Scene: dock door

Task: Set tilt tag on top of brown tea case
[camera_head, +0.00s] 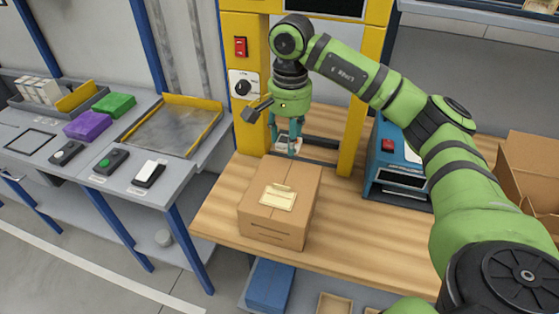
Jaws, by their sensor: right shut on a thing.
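The brown tea case (252,222) looks like the closed cardboard box on the wooden table's front left part. My right gripper (287,147) points down behind the case, inside the yellow frame. It is shut on a small whitish piece (289,142), likely the tilt tag, partly hidden by the fingers. The piece is apart from the label on the case top. My left gripper is not in view.
The yellow frame (349,135) stands close around my right gripper, with a red switch and black knob on its left post. A blue device (401,160) and an open carton (532,165) stand to the right. The wooden table (345,230) is clear right of the case.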

